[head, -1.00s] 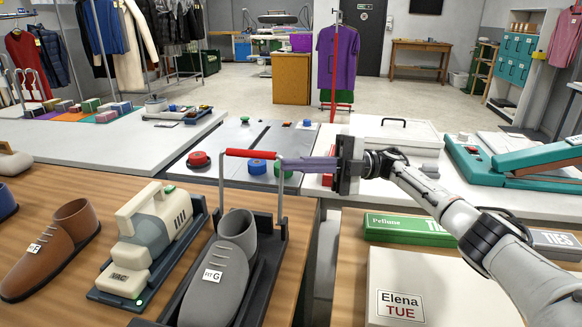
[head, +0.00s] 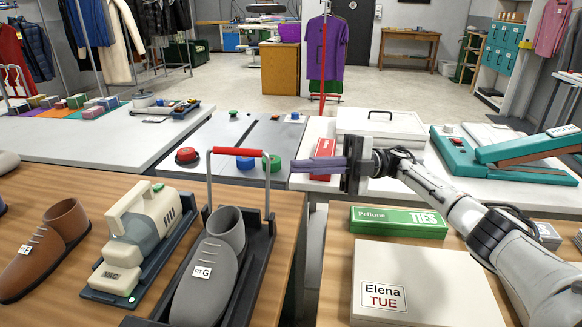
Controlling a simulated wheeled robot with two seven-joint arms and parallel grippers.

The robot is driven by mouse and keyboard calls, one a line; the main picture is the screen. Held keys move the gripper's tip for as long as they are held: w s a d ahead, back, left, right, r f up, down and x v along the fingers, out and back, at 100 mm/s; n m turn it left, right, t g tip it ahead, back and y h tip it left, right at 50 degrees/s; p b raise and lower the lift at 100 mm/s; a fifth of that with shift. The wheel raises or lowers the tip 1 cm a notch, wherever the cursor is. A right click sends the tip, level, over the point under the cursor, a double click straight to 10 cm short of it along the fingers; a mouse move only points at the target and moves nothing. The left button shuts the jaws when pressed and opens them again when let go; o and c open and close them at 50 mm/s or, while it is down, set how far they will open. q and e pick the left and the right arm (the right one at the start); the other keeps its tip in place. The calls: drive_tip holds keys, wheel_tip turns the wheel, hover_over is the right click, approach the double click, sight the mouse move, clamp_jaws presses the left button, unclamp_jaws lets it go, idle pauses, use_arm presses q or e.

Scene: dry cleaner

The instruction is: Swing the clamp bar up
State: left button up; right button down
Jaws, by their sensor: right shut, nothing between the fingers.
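The clamp bar (head: 237,152) is a metal hoop with a red grip across its top. It stands upright over the black tray (head: 262,240) that holds a grey shoe (head: 208,267) with a "G" label. My right gripper (head: 300,166) is to the right of the bar, pointing left, its purple-grey fingers shut and empty. A visible gap separates the fingertips from the bar's right post. My left gripper is not in view.
A handheld machine (head: 142,243) and a brown shoe (head: 46,248) stand left of the tray. Red, blue and green buttons sit on the grey panel (head: 215,140) behind.

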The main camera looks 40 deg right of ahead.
drive_tip(key=b+v, duration=0.1)
drive_tip(key=v, duration=0.4)
drive_tip(key=shift+r, duration=0.2)
drive_tip(key=shift+a, duration=0.1)
